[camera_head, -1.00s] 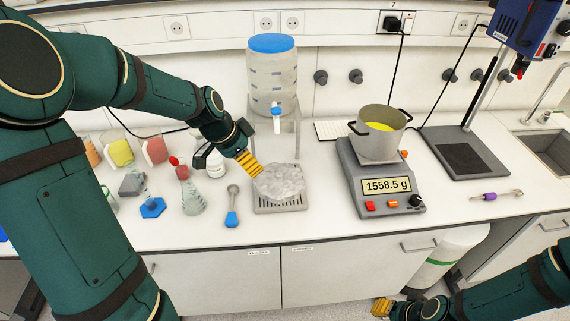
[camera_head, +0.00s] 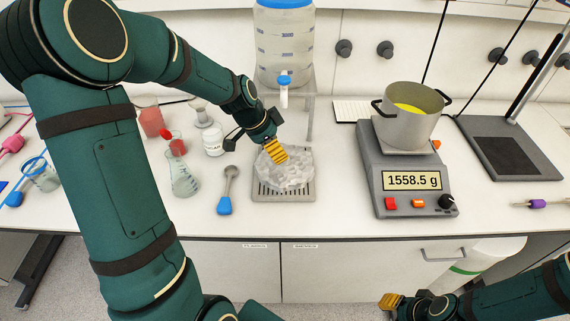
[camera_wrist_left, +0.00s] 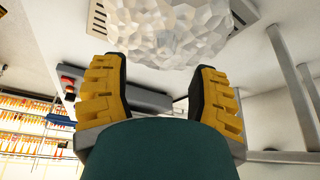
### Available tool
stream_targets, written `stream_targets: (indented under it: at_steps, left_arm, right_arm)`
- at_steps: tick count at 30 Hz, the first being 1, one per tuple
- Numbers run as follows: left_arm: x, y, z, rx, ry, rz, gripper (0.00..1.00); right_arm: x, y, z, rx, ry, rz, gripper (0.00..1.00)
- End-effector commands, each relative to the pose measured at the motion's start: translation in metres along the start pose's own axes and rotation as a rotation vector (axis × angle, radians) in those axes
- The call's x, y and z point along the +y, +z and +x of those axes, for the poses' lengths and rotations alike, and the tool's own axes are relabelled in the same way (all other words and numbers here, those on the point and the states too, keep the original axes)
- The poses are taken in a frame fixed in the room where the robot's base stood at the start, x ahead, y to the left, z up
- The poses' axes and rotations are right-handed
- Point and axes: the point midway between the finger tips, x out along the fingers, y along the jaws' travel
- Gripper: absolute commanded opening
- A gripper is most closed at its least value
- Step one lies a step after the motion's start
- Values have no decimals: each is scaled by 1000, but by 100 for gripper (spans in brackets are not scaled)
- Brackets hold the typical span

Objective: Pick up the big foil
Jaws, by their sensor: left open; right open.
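The big foil (camera_head: 285,174) is a crumpled, silvery ball resting on a grey slotted drip tray below the water container. It also shows large at the top of the left wrist view (camera_wrist_left: 170,30). My left gripper (camera_head: 274,150) is just above and at the upper left edge of the foil, pointing down at it. In the left wrist view my left gripper (camera_wrist_left: 160,95) has its two yellow fingers wide apart with nothing between them, and the foil lies beyond the tips. My right gripper (camera_head: 390,301) is low at the front, below the counter edge, away from the foil.
The drip tray (camera_head: 283,197) stands under a clear container (camera_head: 285,50) with a blue tap. Right of it is a scale (camera_head: 408,180) bearing a pot (camera_head: 407,125). Left are a spoon (camera_head: 226,190), a flask (camera_head: 184,178) and a white bottle (camera_head: 213,140). The front counter strip is clear.

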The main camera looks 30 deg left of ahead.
Motion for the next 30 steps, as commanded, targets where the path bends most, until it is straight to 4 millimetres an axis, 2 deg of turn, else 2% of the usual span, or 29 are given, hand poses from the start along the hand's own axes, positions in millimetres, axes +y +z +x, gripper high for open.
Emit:
stream_targets:
  at_steps: [2,8,18,27,28,30]
  left_arm:
    - [0,0,10,0,1,0,61]
    - [-1,0,22,0,0,0,61]
    - [-8,-3,65,0,0,1,61]
    - [-8,-3,68,0,-1,0,61]
    - [-8,-3,68,0,-1,0,59]
    - [-8,-3,68,0,-1,0,35]
  right_arm:
    - [0,1,1,-1,0,-1,34]
    - [1,1,2,-2,0,-1,34]
    - [2,2,5,-5,-1,-1,34]
    - [2,2,4,-5,-1,-2,34]
    - [2,2,4,-5,-1,-2,34]
    - [2,2,4,-5,-1,-2,34]
